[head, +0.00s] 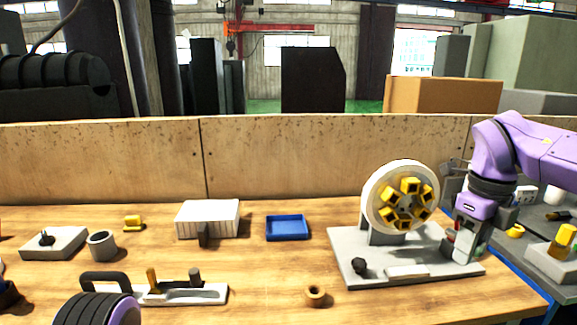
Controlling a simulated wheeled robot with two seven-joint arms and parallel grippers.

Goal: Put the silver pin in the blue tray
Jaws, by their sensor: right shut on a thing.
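The blue tray (288,229) lies on the wooden bench near the middle and looks empty. My right gripper (464,250) points down at the right end of a grey base plate (345,258). It is shut on a small grey piece that looks like the silver pin, mostly hidden between the fingers. I cannot tell whether the piece touches the plate. Part of my left arm shows at the bottom left, but its gripper is out of view.
A pale disc with yellow blocks (400,197) stands on the grey plate, between my right gripper and the tray. A white ribbed box (208,217) is left of the tray. A tan ring (315,295) lies in front.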

